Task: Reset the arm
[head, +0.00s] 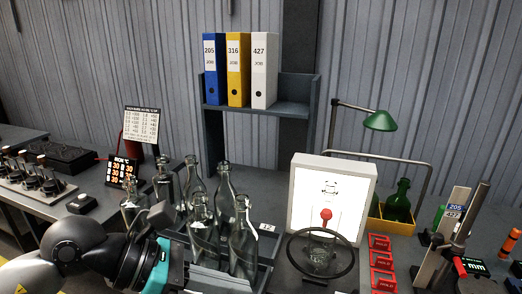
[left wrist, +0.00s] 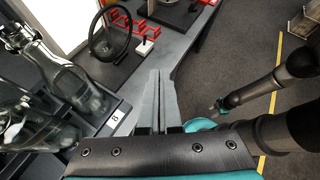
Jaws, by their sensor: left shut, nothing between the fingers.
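My left gripper (head: 222,280) is at the lower middle of the head view, in front of the clear glass bottles (head: 243,240). In the left wrist view its two grey fingers (left wrist: 157,95) lie together, shut and empty. Bottles (left wrist: 65,75) stand close on its left there, and a dark handwheel (left wrist: 110,42) is beyond the fingertips. Dark arm links with teal rings (left wrist: 232,101) show at the right of the left wrist view; any fingers there are too small or hidden to judge. The right gripper does not show in the head view.
A lit white panel (head: 333,185) stands behind the handwheel (head: 320,254). Red frames (head: 382,262), a green lamp (head: 380,121) and a yellow crate (head: 390,227) are to the right. A shelf (head: 285,109) holds binders. Open floor (left wrist: 240,50) lies beyond the bench edge.

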